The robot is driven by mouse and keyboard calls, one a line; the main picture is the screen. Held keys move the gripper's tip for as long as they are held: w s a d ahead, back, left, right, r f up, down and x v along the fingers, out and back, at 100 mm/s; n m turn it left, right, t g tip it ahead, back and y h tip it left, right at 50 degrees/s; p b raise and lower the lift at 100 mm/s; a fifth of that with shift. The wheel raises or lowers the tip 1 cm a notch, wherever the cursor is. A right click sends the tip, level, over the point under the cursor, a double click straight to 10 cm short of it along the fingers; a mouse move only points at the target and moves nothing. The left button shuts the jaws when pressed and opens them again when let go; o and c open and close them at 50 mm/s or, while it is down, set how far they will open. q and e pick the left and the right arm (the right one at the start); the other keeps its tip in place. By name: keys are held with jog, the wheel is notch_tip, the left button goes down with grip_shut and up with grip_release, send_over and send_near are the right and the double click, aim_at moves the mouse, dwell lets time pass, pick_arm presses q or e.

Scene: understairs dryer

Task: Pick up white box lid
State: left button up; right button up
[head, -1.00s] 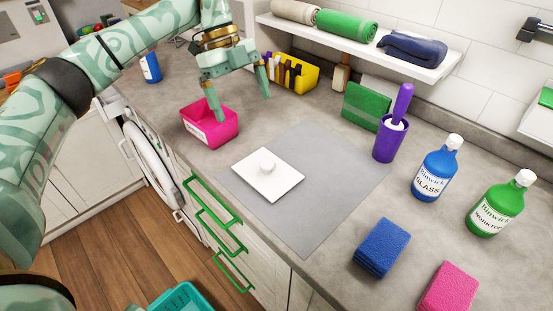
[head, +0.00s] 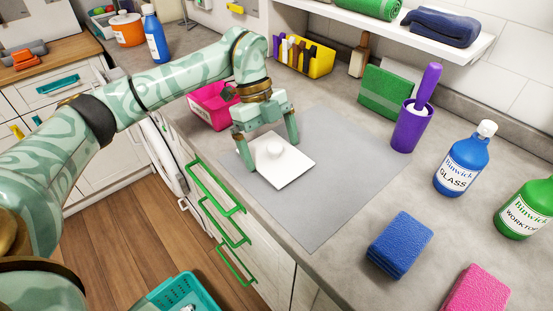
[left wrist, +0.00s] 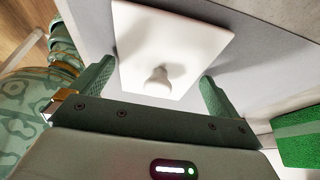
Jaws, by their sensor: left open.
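The white box lid (head: 290,165) lies flat on the grey mat (head: 325,205) on the counter, with its round knob (head: 275,149) facing up. My left gripper (head: 272,154) is open above the lid's near-left part, its fingers pointing down on either side of the knob. In the left wrist view the lid (left wrist: 185,35) lies ahead of the two spread fingers (left wrist: 158,82), and the knob (left wrist: 157,82) is between them, with gaps on both sides. I cannot tell whether a fingertip touches the lid. My right gripper is out of view.
A pink bin (head: 208,106) stands just behind my left gripper. A yellow caddy (head: 318,62) is at the back. The mat's right part is clear.

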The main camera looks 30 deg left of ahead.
pick_arm(q)
jog(key=shift+d+f, duration=0.1)
jog(key=shift+f, duration=0.25)
jog(key=shift+s+r, duration=0.1)
jog(key=shift+r, duration=0.05)
jog(key=shift+c, duration=0.3)
jog(key=c, duration=0.6)
jog(key=shift+o, duration=0.2)
